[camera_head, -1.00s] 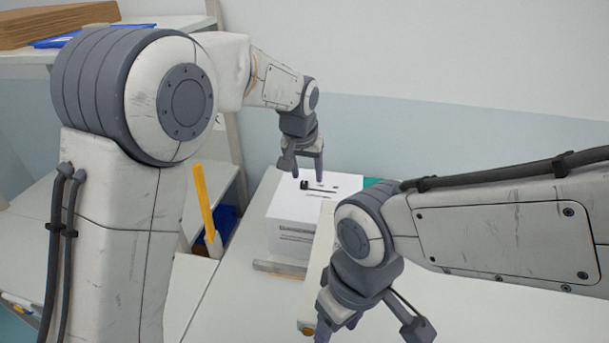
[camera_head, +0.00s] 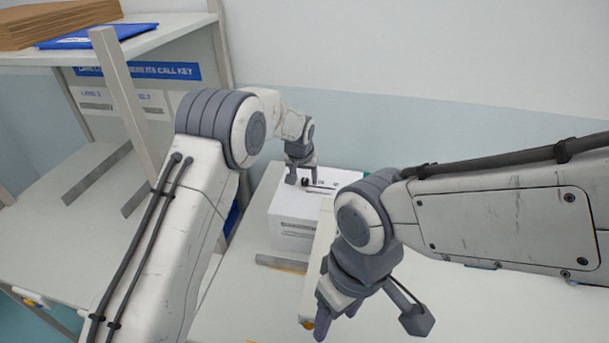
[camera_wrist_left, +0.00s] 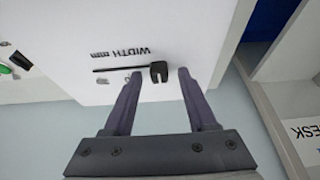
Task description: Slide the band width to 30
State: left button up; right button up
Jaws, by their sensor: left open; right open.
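The band width slider is a black knob (camera_head: 305,182) at one end of a dark slot (camera_head: 325,188) on top of a white box (camera_head: 296,205). In the left wrist view, the knob (camera_wrist_left: 158,73) is at the right end of the slot (camera_wrist_left: 118,69), beside upside-down "WIDTH mm" lettering. Small scale marks near the slot are too blurred to read. My right gripper (camera_head: 336,318) is open and empty, low in front of the box.
A shelf unit (camera_head: 95,130) with a blue sign stands at the left, a blue folder (camera_head: 100,36) and brown boards on top. The white worktop is mostly clear at the front.

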pick_arm(q)
jog(key=shift+f, duration=0.15)
grip_shut()
dwell(1.4)
